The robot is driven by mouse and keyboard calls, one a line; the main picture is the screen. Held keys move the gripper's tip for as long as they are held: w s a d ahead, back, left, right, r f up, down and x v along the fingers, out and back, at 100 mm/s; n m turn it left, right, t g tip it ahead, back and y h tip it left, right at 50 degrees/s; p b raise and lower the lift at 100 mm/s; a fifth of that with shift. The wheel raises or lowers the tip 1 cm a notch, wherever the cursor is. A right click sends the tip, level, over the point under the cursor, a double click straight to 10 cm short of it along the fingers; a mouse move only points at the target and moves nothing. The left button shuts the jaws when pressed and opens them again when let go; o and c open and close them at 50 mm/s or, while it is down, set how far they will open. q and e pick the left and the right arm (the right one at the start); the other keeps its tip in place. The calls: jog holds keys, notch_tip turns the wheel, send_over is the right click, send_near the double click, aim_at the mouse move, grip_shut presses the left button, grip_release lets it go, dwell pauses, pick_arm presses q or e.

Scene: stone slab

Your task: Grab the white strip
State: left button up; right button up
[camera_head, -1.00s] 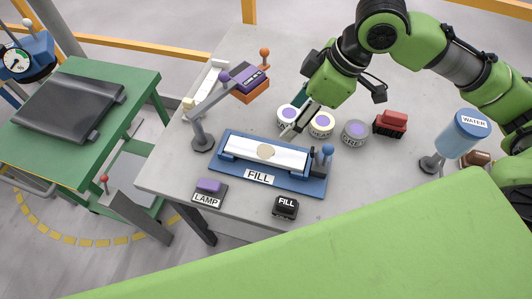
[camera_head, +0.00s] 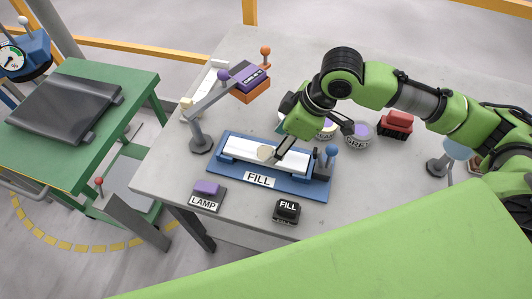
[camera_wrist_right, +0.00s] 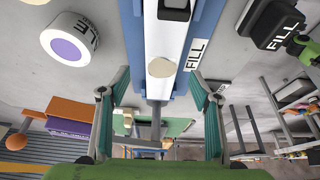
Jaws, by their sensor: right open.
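The white strip (camera_head: 240,148) lies lengthwise in the blue fixture labelled FILL (camera_head: 230,172), with a round beige spot on it. In the right wrist view the strip (camera_wrist_right: 165,35) runs up the picture between my fingers, with the beige spot (camera_wrist_right: 162,67) near the middle. My right gripper (camera_head: 276,156) is over the right part of the strip and hides some of it. In the wrist view this gripper (camera_wrist_right: 160,95) is open and empty, its fingers on either side of the strip's line. I cannot tell whether it touches the strip. My left gripper is not in view.
A blue-knobbed lever (camera_head: 331,151) stands at the fixture's right end. The LAMP button (camera_head: 207,190) and black FILL button (camera_head: 287,210) sit in front.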

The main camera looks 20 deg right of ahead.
aim_at(266, 153)
jog(key=x, duration=0.3)
jog(key=shift+a+f+p, duration=0.25)
jog(key=shift+a+p, duration=0.1)
jog(key=shift+a, duration=0.1)
jog(key=shift+w+a+f, duration=0.1)
jog(key=shift+w+f, duration=0.1)
jog(key=shift+f, duration=0.3)
jog(key=c, duration=1.6)
jog(key=shift+o, duration=0.2)
jog(key=shift+r, duration=0.1)
